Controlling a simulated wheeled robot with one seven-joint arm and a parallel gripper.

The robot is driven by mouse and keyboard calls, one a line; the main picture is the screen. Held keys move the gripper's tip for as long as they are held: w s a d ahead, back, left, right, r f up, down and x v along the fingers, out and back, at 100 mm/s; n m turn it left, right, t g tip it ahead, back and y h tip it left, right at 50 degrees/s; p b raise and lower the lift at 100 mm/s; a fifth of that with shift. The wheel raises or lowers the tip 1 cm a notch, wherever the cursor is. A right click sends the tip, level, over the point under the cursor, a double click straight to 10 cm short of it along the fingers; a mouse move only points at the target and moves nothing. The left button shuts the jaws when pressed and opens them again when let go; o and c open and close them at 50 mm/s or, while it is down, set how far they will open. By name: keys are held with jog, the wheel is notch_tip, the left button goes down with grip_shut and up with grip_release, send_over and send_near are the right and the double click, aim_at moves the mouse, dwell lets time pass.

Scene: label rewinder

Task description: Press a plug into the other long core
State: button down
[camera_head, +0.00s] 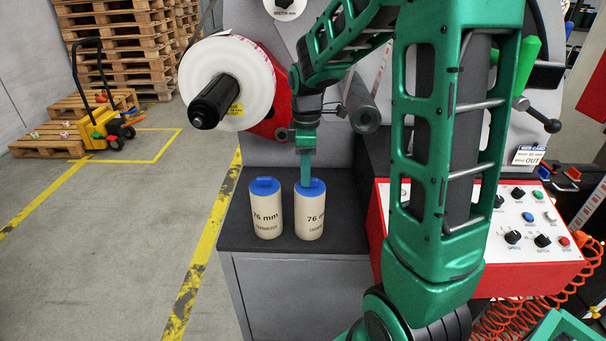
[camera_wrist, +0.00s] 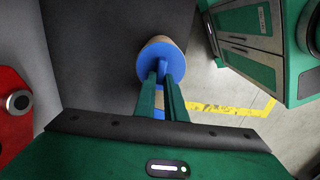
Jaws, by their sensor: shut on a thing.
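Two upright tan cores marked "76 mm" stand side by side on the dark bench top. The left core (camera_head: 266,214) has a blue plug (camera_head: 265,185) in its top, with its grip tab upward. The right core (camera_head: 309,218) has another blue plug (camera_head: 317,187) at its top. My gripper (camera_head: 305,180) points down over the right core and is shut on that plug's tab. In the wrist view, the fingers (camera_wrist: 161,90) meet at the blue plug (camera_wrist: 158,62), which covers the core's end. The fingers partly hide the tab.
The dark bench top (camera_head: 240,232) is clear around the cores. A white label roll on a black spindle (camera_head: 215,100) overhangs at back left. A grey roller (camera_head: 363,112) is near my arm. A red-edged control panel (camera_head: 520,225) stands at right.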

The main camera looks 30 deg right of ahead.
jog(key=shift+f, duration=0.1)
jog(key=c, duration=1.7)
grip_release()
jog(key=shift+c, duration=0.2)
notch_tip(320, 180, up, 11)
jog(key=s+d+f+m, duration=0.1)
jog(key=s+f+m, duration=0.2)
jog(key=s+m, duration=0.5)
jog(key=s+d+f+m, duration=0.1)
jog(key=s+f+m, duration=0.3)
jog(key=s+m, duration=0.5)
jog(key=s, duration=0.9)
jog(key=shift+s+d+m, duration=0.25)
jog(key=shift+s+m, duration=0.05)
